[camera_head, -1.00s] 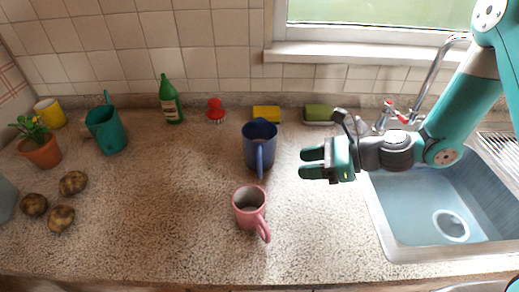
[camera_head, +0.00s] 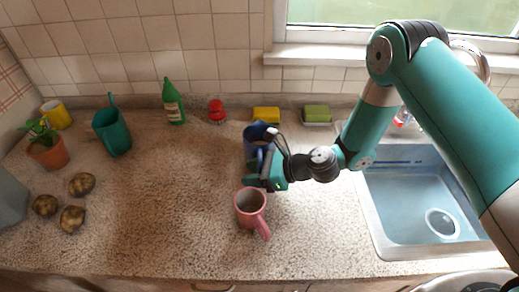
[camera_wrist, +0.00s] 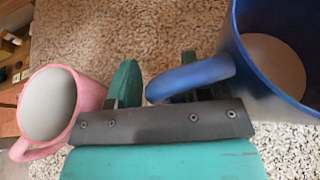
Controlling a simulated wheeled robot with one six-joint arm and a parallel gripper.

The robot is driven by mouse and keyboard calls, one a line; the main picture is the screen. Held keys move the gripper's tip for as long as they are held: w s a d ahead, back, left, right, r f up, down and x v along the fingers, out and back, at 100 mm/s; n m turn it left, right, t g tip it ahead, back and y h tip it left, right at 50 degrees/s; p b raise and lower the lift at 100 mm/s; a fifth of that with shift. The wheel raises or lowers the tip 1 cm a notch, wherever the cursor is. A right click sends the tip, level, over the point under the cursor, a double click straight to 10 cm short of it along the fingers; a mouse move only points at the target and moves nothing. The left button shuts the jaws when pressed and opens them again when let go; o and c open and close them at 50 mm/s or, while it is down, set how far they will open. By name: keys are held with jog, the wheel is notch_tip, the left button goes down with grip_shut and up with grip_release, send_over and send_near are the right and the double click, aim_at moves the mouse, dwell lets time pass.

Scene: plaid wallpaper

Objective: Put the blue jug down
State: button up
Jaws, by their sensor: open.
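The blue jug (camera_head: 250,146) stands on the counter, partly hidden behind my gripper in the head view. In the wrist view the jug (camera_wrist: 262,75) is at the upper right, with its handle (camera_wrist: 190,78) pointing left toward my gripper. My gripper (camera_head: 259,172) is open at the near side of the jug. In the wrist view its two green fingers (camera_wrist: 158,78) are spread apart, and the handle's end reaches into the space between them, overlapping the right finger. Whether they touch is unclear.
A pink mug (camera_head: 250,207) stands close in front of my gripper; it is at the left of the wrist view (camera_wrist: 50,105). A yellow sponge (camera_head: 266,114) and red item (camera_head: 217,112) lie behind. The sink (camera_head: 415,200) is to the right. The counter's left middle is clear.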

grip_shut()
jog(key=shift+r, duration=0.15)
dwell(0.4)
